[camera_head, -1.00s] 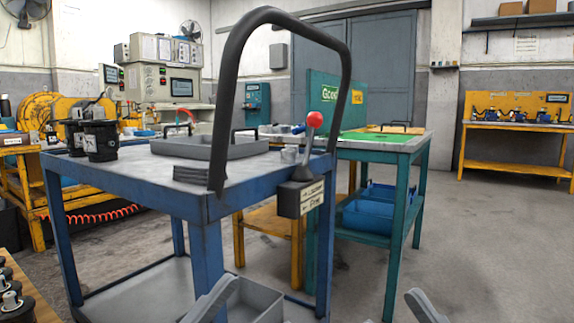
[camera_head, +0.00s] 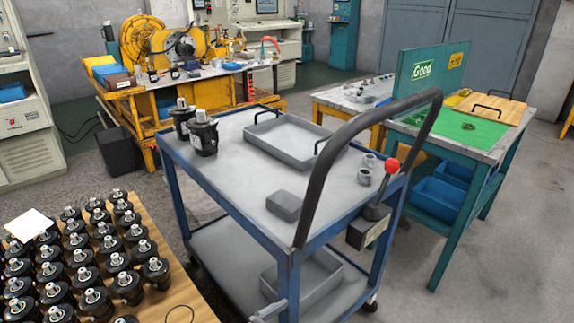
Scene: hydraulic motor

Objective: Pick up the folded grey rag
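The folded grey rag (camera_head: 284,205) lies on the top of the blue cart (camera_head: 240,185), near its front edge and left of the black handle. It looks like a small dark grey stacked block and nothing touches it. A small light grey piece (camera_head: 269,312) shows at the bottom edge, by the cart's front leg. It may be the tip of my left gripper, but too little shows to tell whether it is open or shut. My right gripper is not in view.
The tall black handle (camera_head: 325,175) arches beside the rag. A wooden table with many motors (camera_head: 180,300) is at lower left.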

